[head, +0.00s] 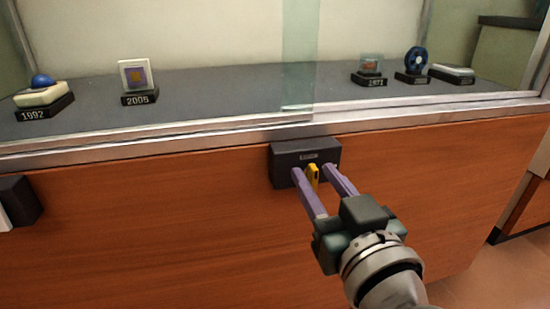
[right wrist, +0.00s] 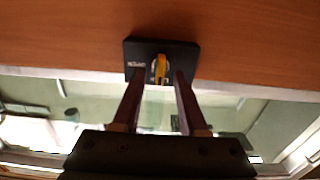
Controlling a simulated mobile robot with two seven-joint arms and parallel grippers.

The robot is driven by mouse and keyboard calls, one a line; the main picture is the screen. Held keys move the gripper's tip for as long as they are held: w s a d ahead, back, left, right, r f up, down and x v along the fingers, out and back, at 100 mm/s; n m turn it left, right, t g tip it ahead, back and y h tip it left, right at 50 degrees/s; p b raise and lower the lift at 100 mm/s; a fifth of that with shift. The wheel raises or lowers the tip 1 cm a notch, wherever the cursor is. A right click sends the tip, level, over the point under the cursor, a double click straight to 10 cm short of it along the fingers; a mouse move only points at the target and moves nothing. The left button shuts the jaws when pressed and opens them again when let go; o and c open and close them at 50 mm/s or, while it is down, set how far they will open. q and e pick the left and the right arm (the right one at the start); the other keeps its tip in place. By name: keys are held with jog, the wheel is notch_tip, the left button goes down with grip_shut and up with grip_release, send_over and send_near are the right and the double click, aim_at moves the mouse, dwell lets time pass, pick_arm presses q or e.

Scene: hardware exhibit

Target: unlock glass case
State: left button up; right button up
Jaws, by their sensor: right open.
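The glass case (head: 220,45) stands on a wooden cabinet with a metal rail along its lower edge. A black lock box (head: 306,158) is fixed to the wood below the rail, and it also shows in the right wrist view (right wrist: 188,52). A yellow key (head: 312,175) sticks out of its front; it also shows in the right wrist view (right wrist: 161,66). My right gripper (head: 310,172) is open, with one purple finger on each side of the key. The fingertips are close to the box; I cannot tell whether they touch it. My left gripper is not in view.
Inside the case, several exhibits stand on a dark shelf, among them a blue-domed one (head: 42,82) and a framed one (head: 138,78). A dark and white object (head: 20,202) sticks out from the cabinet front at the left. The wooden front (head: 150,230) between is clear.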

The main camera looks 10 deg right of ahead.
grip_shut()
dwell(0.3)
dwell(0.4)
